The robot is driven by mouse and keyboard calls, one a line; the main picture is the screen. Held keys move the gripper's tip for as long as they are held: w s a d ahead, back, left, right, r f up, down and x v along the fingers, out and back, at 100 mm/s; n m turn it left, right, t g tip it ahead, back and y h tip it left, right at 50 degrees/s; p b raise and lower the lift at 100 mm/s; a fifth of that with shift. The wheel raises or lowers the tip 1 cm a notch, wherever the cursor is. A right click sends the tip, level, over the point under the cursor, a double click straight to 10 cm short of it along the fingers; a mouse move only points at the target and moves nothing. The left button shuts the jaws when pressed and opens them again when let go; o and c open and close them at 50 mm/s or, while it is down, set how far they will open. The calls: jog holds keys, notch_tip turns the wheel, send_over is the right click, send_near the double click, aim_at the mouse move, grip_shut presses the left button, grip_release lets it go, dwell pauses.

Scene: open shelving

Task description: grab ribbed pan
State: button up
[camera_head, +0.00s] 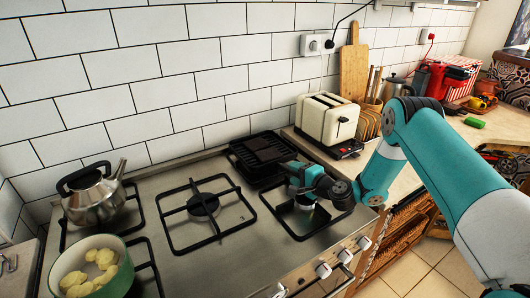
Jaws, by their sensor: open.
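The ribbed pan (262,148) is a dark square pan on the back right burner of the stove. My gripper (288,178) is at the pan's front right side, reaching in from the right. It is open, and nothing shows held in it. The gripper hides part of the area just in front of the pan, so I cannot tell whether it touches the pan or where the handle lies.
A kettle (93,198) and a pot of potatoes (118,282) stand on the left burners. The middle burner (204,205) is empty. A cream toaster (327,117) stands right of the pan, with a cutting board (355,70) behind. A tiled wall (180,60) closes the back.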

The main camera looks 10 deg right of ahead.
grip_shut()
dwell(1.3)
jog(key=shift+r, duration=0.15)
